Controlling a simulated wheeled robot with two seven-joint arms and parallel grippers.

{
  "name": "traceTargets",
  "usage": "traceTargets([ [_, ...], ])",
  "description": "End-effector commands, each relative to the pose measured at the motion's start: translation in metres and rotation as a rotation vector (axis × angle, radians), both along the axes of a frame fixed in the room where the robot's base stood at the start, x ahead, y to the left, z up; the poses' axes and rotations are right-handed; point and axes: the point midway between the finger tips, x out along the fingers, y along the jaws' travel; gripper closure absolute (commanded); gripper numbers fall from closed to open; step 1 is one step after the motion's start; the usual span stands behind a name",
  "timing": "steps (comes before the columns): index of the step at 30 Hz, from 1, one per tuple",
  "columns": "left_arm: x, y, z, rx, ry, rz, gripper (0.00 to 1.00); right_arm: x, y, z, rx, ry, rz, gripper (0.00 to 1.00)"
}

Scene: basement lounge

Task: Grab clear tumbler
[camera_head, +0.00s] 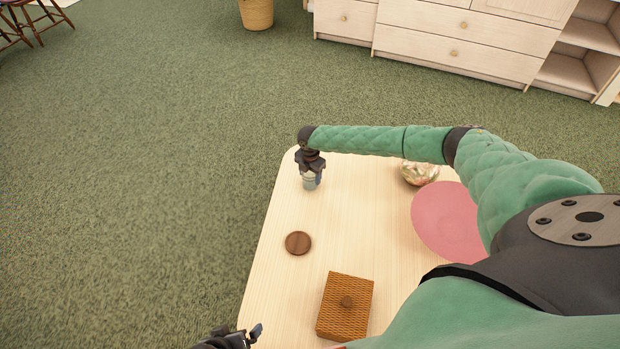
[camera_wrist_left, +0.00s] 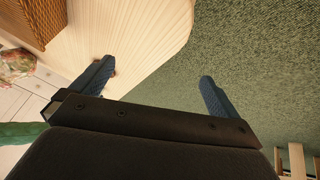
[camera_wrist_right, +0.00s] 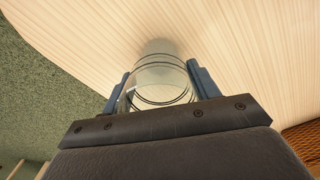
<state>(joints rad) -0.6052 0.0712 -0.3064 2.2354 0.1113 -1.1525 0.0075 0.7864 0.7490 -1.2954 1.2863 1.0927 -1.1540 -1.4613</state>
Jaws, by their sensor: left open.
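The clear tumbler (camera_head: 309,183) stands near the far left corner of the pale wooden table (camera_head: 350,222). My right gripper (camera_head: 311,173) reaches across to it from the right. In the right wrist view the tumbler (camera_wrist_right: 158,80) lies between the two blue fingers of my right gripper (camera_wrist_right: 159,75), which sit close against its sides. Any fine gap there is hard to see. My left gripper (camera_head: 250,335) is at the bottom of the head view by the table's near left edge. In the left wrist view its fingers (camera_wrist_left: 155,68) are apart with nothing between them.
A brown round coaster (camera_head: 298,243), a woven lidded box (camera_head: 345,305), a pink round mat (camera_head: 440,222) and a patterned round object (camera_head: 419,173) are on the table. My right arm passes over its right side. Pale drawers (camera_head: 455,52) stand beyond the green carpet.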

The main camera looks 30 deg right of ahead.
Motion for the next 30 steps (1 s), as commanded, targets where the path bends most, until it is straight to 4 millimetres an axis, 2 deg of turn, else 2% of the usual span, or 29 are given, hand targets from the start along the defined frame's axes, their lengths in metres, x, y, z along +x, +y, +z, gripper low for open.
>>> traceTargets([
  [11,0.002,0.000,0.000,0.000,-0.005,0.001,0.00,0.000,0.000,0.005,0.000,0.000,0.000,0.68],
  [14,0.003,0.000,-0.002,-0.002,-0.012,0.002,0.00,0.000,0.000,0.015,0.000,-0.001,0.001,0.68],
  [18,0.006,-0.001,-0.011,-0.005,-0.024,0.006,0.00,0.000,-0.001,0.042,0.001,-0.003,0.000,0.68],
  [24,0.006,-0.003,-0.040,-0.007,-0.035,0.012,0.00,-0.003,-0.046,0.066,-0.002,-0.001,-0.003,0.68],
  [30,0.006,-0.004,-0.059,-0.011,-0.049,0.020,0.00,-0.006,-0.083,0.088,-0.001,0.000,-0.002,0.68],
])
